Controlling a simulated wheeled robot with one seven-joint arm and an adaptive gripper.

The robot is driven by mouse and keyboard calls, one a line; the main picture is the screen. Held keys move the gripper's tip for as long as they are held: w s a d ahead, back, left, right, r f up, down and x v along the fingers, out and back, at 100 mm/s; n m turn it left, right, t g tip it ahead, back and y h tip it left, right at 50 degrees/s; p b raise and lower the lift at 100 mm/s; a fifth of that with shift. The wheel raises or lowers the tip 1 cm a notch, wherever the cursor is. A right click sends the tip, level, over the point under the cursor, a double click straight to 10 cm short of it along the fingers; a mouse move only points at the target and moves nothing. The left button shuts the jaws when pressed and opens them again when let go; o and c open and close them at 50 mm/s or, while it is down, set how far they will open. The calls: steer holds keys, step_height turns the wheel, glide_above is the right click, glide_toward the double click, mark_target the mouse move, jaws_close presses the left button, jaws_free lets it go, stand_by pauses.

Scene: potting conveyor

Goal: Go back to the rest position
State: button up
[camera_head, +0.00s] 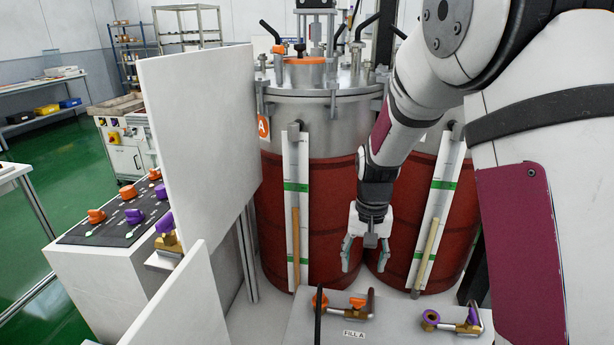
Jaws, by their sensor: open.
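My gripper (366,258) hangs at the end of my arm, pointing down, in the middle of the view. Its fingers are spread apart and nothing shows between them. It is in front of the red lower parts of two tanks, above a white panel. The left tank (330,190) has a metal top and an orange label marked A. My arm comes in from the upper right and covers much of the right tank (455,235).
An orange-handled valve (345,304) by a "FILL A" label and a purple-handled valve (455,321) stand on the panel (390,328) below. White upright boards (200,140) stand at left.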

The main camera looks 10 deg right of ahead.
steer(key=s+r+n+t, duration=0.2)
steer(key=s+r, duration=0.8)
steer(key=r, duration=0.4)
steer(key=s+r+t, duration=0.1)
steer(key=s+r, duration=0.1)
steer(key=s, duration=0.5)
steer(key=s+r+n+t, duration=0.1)
steer(key=s+r, duration=0.2)
steer(key=s, duration=0.5)
steer(key=shift+s+d+r+n+t, duration=0.2)
steer(key=shift+r+n+t, duration=0.1)
steer(key=shift+t, duration=0.1)
